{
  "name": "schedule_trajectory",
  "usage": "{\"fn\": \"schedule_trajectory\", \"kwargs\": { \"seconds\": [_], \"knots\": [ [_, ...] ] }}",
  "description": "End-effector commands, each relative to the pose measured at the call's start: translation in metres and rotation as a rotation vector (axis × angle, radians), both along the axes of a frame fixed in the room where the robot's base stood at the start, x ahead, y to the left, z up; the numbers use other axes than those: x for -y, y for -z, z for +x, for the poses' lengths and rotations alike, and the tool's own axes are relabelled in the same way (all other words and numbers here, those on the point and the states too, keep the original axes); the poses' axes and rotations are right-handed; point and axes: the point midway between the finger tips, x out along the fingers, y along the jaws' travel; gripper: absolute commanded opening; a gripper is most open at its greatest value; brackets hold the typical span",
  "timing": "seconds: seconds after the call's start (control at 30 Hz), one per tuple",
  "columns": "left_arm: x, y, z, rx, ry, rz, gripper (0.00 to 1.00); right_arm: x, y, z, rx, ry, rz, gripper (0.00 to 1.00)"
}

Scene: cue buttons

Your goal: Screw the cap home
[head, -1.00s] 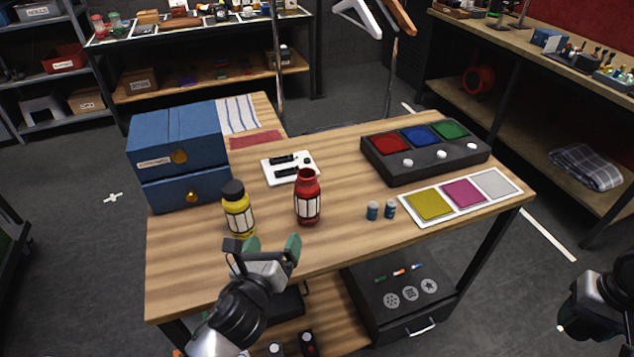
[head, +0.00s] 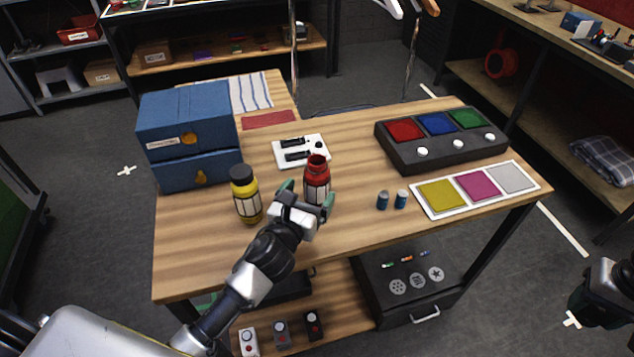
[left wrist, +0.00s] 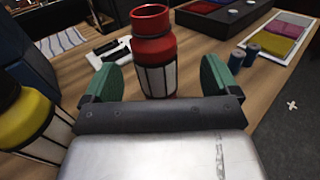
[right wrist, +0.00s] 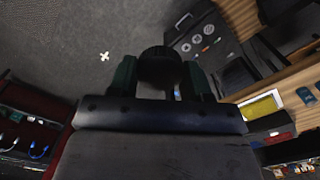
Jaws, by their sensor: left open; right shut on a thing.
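A red bottle (head: 317,176) stands upright on the table with its mouth open and no cap on it. My left gripper (head: 306,194) is open, its green fingertips on either side of the red bottle's near side. The left wrist view shows the bottle (left wrist: 153,52) between the spread fingers, with a gap to each. A yellow bottle (head: 246,198) with a black cap stands to its left. My right gripper (right wrist: 162,75) is off the table's right side, shut on a dark round thing (right wrist: 160,66), which looks like a black cap; its details are too dark to see.
Two small blue cylinders (head: 383,200) stand right of the red bottle. Behind it lies a white plate (head: 315,153) with black parts. A blue drawer box (head: 187,128) is at the left. A button box (head: 443,148) and a coloured card (head: 425,208) are at the right.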

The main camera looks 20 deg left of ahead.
Motion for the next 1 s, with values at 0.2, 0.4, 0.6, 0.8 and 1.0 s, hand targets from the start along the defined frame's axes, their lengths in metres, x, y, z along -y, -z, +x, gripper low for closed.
{"fn": "schedule_trajectory", "kwargs": {
  "seconds": [0.2, 0.4, 0.6, 0.8, 1.0],
  "knots": [
    [0.002, 0.0, 0.014, -0.001, 0.0, -0.002, 0.89, 0.0, -0.002, 0.0, 0.0, 0.0, 0.0, 0.27],
    [0.001, 0.0, 0.013, -0.001, 0.0, -0.002, 0.89, 0.0, -0.002, 0.0, 0.0, 0.0, 0.0, 0.27],
    [-0.001, -0.005, 0.03, 0.002, -0.001, -0.002, 0.89, 0.0, -0.01, 0.0, 0.0, 0.0, 0.0, 0.27],
    [-0.001, -0.003, 0.059, 0.0, -0.001, -0.003, 0.89, 0.0, -0.016, 0.0, 0.0, 0.0, 0.0, 0.27],
    [-0.001, -0.002, 0.066, -0.001, 0.0, -0.001, 0.89, 0.0, -0.017, 0.0, 0.0, 0.0, 0.0, 0.27]
  ]
}}
